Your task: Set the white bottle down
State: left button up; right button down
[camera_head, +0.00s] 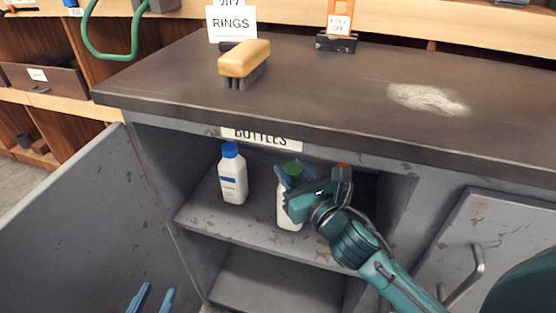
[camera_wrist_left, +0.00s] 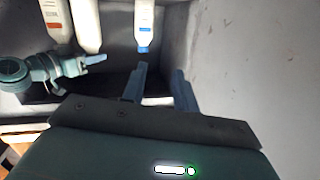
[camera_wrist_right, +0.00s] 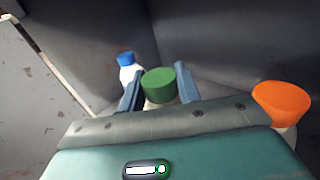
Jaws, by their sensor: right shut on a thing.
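A white bottle with a green cap (camera_head: 286,213) is upright over the upper shelf inside the cabinet. My right gripper (camera_head: 288,183) is shut on it near the top; the gripper hides part of the bottle. The green cap (camera_wrist_right: 159,85) shows between the fingers in the right wrist view. I cannot tell whether its base touches the shelf. My left gripper (camera_head: 153,299) is open and empty, low in front of the cabinet; its parted fingers (camera_wrist_left: 158,85) show in the left wrist view.
A blue-capped white bottle (camera_head: 233,178) stands left on the shelf (camera_head: 250,225). An orange-capped bottle (camera_wrist_right: 282,105) stands right of the held one, mostly hidden in the head view. The cabinet door (camera_head: 85,225) hangs open at left. A brush (camera_head: 244,62) lies on the countertop.

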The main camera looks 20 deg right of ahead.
pick_arm(q)
jog(key=shift+w+d+m+t+h+b, duration=0.1)
jog(key=shift+d+m+t+h+b, duration=0.35)
jog(key=shift+b, duration=0.5)
pick_arm(e)
jog(key=w+a+f, duration=0.1)
jog(key=w, duration=0.5)
jog(key=shift+w+a+f, duration=0.15)
jog(key=shift+w, duration=0.1)
pick_arm(q)
jog(key=shift+a, duration=0.15)
pick_arm(e)
jog(key=shift+f, duration=0.1)
jog(key=c, duration=1)
grip_release()
jog(key=shift+f, duration=0.1)
pick_arm(q)
jog(key=shift+t, duration=0.25)
jog(key=shift+r, duration=0.1)
